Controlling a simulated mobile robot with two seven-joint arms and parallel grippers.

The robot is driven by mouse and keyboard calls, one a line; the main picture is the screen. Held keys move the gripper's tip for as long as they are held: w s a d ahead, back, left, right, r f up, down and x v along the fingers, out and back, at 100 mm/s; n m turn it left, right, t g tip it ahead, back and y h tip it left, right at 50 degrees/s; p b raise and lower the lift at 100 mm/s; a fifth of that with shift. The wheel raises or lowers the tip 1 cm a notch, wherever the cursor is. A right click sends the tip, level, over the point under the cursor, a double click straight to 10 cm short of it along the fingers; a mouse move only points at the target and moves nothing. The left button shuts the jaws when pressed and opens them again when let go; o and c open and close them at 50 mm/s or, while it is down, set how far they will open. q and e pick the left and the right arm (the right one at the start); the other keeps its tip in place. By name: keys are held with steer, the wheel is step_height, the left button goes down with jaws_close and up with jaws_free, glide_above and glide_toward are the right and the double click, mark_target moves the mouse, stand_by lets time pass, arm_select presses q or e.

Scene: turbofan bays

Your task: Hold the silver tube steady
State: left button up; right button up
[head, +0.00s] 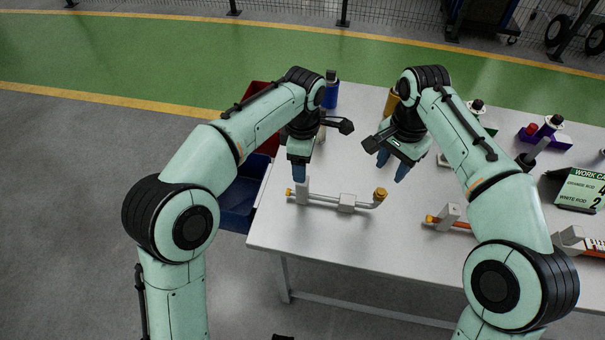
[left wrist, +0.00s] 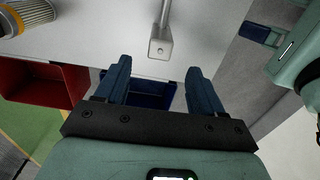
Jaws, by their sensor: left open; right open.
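The silver tube (head: 325,198) lies along the near left part of the white table, with grey blocks and a brass-coloured fitting (head: 380,193) at its bent right end. In the left wrist view, part of the tube (left wrist: 165,14) and a grey block (left wrist: 160,46) show beyond the fingers. My left gripper (head: 299,174) points down just above the tube's left end; its blue fingers (left wrist: 158,75) are apart with nothing between them. My right gripper (head: 392,167) is open and empty, above the table beyond the tube's right end.
A blue bin (head: 236,203) and a red bin (head: 258,92) stand at the table's left edge. An orange rod in grey blocks (head: 448,216) lies to the right, and a work card (head: 580,188) stands farther right. A blue cylinder (head: 331,95) is at the back.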

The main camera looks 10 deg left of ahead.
mark_target(381, 192)
arm_select(q)
step_height(381, 192, down, 12)
steer(key=shift+f, duration=0.2)
stand_by(0.4)
jaws_close()
arm_select(e)
steer(key=shift+o, duration=1.4)
steer(key=shift+r, duration=0.2)
arm_select(q)
steer(key=shift+r, duration=0.1)
arm_select(e)
steer(key=shift+n, duration=0.8)
step_height(381, 192, down, 10)
steer(key=shift+w+d+f, duration=0.1)
